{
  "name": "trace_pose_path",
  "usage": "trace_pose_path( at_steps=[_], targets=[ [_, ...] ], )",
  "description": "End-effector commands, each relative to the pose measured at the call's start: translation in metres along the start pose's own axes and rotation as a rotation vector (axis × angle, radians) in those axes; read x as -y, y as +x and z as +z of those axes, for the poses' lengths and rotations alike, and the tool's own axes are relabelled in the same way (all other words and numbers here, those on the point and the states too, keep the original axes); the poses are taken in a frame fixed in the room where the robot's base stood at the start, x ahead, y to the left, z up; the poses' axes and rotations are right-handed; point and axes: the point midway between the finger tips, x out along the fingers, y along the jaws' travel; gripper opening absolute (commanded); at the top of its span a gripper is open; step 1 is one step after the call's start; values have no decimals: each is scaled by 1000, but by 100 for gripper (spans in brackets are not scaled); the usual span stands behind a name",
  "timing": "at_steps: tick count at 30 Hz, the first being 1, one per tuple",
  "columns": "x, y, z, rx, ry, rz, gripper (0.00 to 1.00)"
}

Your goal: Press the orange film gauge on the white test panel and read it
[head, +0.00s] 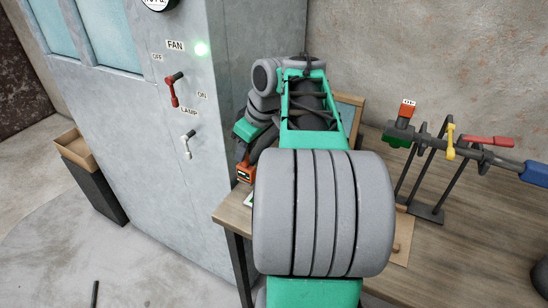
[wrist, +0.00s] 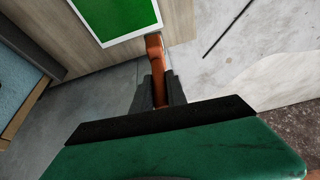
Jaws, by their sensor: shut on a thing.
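The orange film gauge (wrist: 155,45) is held between the two dark fingers of my gripper (wrist: 159,92) in the wrist view. In the head view the gauge (head: 245,173) shows just left of my arm, above the near-left corner of the table. The test panel (wrist: 103,42) shows in the wrist view as a green field with a white border, lying on the wood top. In the head view only a sliver of it (head: 249,200) shows; my arm hides the rest. The gauge's far end is close to the panel's edge; I cannot tell whether they touch. No reading is legible.
A dark rack (head: 428,210) with coloured handles stands at right. An open box (head: 76,150) is at far left.

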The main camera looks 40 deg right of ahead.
Motion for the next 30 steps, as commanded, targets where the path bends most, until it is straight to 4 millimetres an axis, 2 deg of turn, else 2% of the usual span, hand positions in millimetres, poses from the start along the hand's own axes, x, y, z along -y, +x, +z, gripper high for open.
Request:
trace_pose_path(
  at_steps=[1, 3, 6, 11, 24, 30],
  targets=[
    [-20, -2, 21, 0, -8, -4, 0],
    [-35, -10, 40, 0, -38, -17, 0],
    [-46, -18, 57, 0, -66, -27, 0],
    [-48, -16, 64, 0, -78, -34, 0],
    [-48, 32, 83, -1, -77, -33, 0],
    [-48, 35, 84, -1, -76, -32, 0]
  ],
)
